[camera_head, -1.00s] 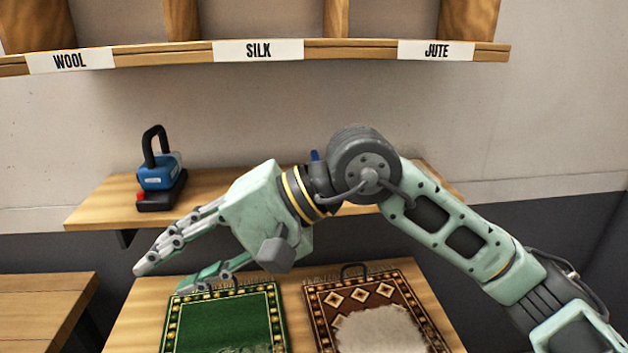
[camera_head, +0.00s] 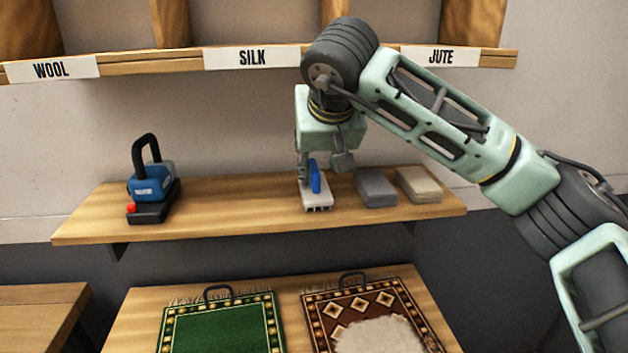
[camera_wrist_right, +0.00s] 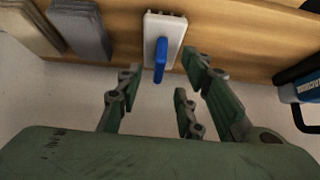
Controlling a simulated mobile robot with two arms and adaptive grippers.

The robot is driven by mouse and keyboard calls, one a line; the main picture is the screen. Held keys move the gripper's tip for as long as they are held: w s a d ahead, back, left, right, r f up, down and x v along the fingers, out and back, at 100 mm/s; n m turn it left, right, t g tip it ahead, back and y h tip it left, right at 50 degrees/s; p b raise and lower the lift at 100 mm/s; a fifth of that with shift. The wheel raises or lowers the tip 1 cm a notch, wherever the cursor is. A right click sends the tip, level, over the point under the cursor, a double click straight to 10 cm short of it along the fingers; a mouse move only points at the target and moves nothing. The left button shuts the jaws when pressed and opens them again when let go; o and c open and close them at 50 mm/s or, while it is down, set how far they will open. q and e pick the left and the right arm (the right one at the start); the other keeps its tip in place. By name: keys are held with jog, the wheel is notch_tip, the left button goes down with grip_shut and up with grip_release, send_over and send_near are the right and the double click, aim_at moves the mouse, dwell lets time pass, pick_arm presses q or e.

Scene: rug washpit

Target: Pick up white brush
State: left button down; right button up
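The white brush (camera_head: 317,197) with a blue handle (camera_head: 315,176) lies on the wooden wall shelf, near its middle. It also shows at the top middle of the right wrist view (camera_wrist_right: 163,27), with its blue handle (camera_wrist_right: 160,60) pointing toward my gripper. My right gripper (camera_head: 308,180) points down just above and behind the brush. In the right wrist view my right gripper (camera_wrist_right: 160,85) has its fingers spread, with the brush beyond the fingertips and apparently not gripped. My left gripper is not in view.
A grey block (camera_head: 376,188) and a beige block (camera_head: 418,185) lie right of the brush. A blue and black device (camera_head: 152,185) stands at the shelf's left. The labelled upper shelf (camera_head: 150,64) is close to my arm. Two small rugs lie on the table (camera_head: 285,335) below.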

aim_at(315, 166)
jog(key=shift+w+a+r, duration=0.1)
jog(key=shift+w, duration=0.9)
jog(key=p+x, duration=0.1)
jog(key=x, duration=0.4)
jog(key=shift+w+p, duration=0.3)
jog(key=shift+p, duration=0.1)
jog(key=shift+s, duration=0.1)
jog(key=shift+c, duration=0.2)
grip_shut()
